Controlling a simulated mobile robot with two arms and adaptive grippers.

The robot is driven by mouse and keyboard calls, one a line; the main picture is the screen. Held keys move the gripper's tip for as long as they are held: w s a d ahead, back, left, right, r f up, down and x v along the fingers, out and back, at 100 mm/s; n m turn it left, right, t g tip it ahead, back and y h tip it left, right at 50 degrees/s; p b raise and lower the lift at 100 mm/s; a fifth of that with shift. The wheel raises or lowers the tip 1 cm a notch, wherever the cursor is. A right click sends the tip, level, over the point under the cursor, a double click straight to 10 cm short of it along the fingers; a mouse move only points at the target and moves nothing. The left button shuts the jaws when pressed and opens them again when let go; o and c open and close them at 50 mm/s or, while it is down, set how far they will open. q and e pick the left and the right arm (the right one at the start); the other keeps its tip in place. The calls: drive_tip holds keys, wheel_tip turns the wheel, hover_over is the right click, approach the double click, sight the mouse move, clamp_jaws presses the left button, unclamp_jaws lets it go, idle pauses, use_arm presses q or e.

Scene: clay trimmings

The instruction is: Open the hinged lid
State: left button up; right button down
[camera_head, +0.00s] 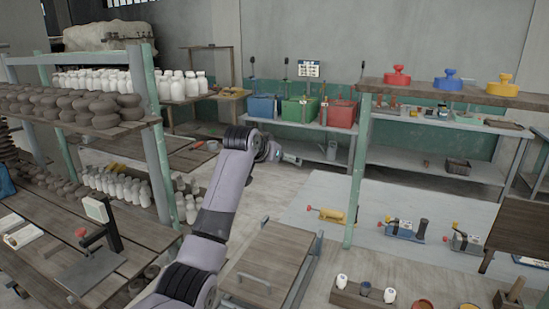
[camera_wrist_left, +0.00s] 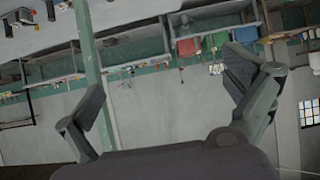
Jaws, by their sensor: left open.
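A flat wooden lid (camera_head: 270,255) lies closed and level on a low grey-framed box at the lower middle of the head view. A thin handle (camera_head: 254,283) shows near its front edge. My left gripper (camera_head: 287,158) is at the end of my raised arm, beyond and above the lid, and is small in the head view. In the left wrist view its two fingers (camera_wrist_left: 165,78) are spread apart with nothing between them. The lid is not clear in the left wrist view. My right gripper is not in view.
A shelf rack with white bottles (camera_head: 128,84) and dark clay pieces (camera_head: 70,108) stands left. A green post (camera_head: 357,170) rises right of the lid. Blue, green and red bins (camera_head: 301,109) stand on the back bench. A wooden block with small jars (camera_head: 362,296) is at the front right.

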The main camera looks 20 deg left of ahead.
use_arm(q)
drive_tip(key=shift+v, duration=1.05)
